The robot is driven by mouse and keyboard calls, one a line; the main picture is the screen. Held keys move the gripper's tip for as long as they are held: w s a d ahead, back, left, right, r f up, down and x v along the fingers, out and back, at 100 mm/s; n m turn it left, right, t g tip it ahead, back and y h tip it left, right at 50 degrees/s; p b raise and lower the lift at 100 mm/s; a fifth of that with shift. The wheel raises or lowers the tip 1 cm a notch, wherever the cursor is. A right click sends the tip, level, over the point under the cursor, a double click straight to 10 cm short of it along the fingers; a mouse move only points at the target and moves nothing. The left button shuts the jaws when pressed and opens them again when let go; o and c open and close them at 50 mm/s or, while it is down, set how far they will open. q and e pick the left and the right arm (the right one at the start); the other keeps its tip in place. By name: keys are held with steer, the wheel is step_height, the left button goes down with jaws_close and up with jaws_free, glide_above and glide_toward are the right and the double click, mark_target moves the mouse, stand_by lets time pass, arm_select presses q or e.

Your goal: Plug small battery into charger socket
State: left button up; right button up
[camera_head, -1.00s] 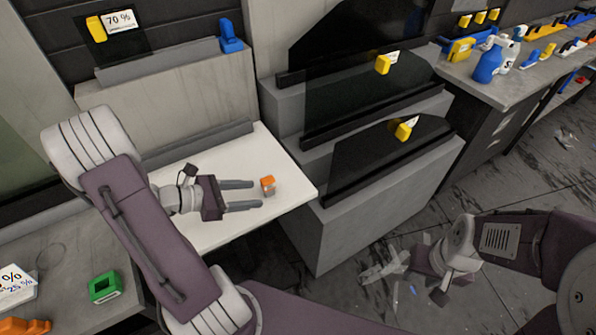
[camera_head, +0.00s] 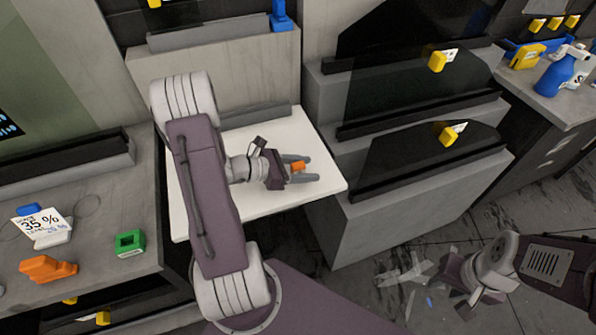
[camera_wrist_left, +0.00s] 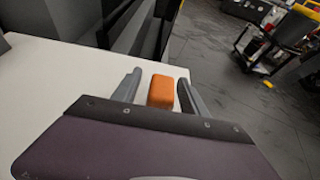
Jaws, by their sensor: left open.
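The small battery (camera_head: 298,165), a small orange block, stands on the white tabletop (camera_head: 325,186). It also shows in the left wrist view (camera_wrist_left: 161,90). My left gripper (camera_head: 313,170) is open, with one finger on each side of the battery. In the left wrist view, gaps show between the block and both fingers, and its lower part is hidden behind the gripper body. A green box with a dark opening (camera_head: 130,243) sits on the grey bench at left; I cannot tell whether it is the charger. My right gripper (camera_head: 472,287) is low at right; its fingers are unclear.
The grey bench (camera_head: 95,265) at left also carries an orange tool (camera_head: 47,268) and a 35 % label card (camera_head: 42,225). A stepped grey rack with dark panels (camera_head: 420,150) stands right of the white table. Scraps (camera_head: 405,275) lie on the floor.

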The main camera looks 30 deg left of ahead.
arm_select(q)
steer(key=shift+w+d+f, duration=0.15)
steer(key=shift+w+d, duration=0.05)
steer(key=shift+w, duration=0.1)
steer(key=shift+s, duration=0.1)
steer(key=c, duration=0.5)
jaws_close()
